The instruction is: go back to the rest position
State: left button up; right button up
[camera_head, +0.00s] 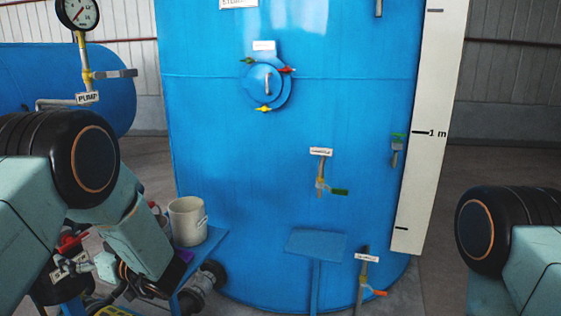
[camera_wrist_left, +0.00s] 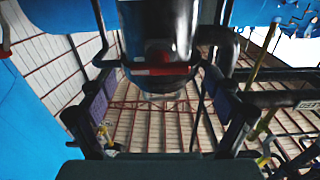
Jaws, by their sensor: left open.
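My left gripper (camera_wrist_left: 160,100) shows in the left wrist view with its two fingers spread apart and nothing between the pads. Its camera faces up toward the roof. A dark cylinder with a red band (camera_wrist_left: 160,69) shows beyond the fingers; I cannot tell what it is. In the head view my left arm bends down at the left, and its lower end is hard to make out among the parts beside the bench. Only a part of my right arm shows at the right edge. My right gripper is out of view.
A large blue tank (camera_head: 225,140) stands ahead, with a round hatch (camera_head: 263,86) and a lower valve with a green handle (camera_head: 322,186). A pale pot (camera_head: 187,222) stands on a blue bench (camera_head: 213,248) near my left arm. A gauge (camera_head: 77,12) rises at upper left.

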pick_arm(q)
jog(key=shift+x, duration=0.9)
jog(key=shift+d, duration=0.15)
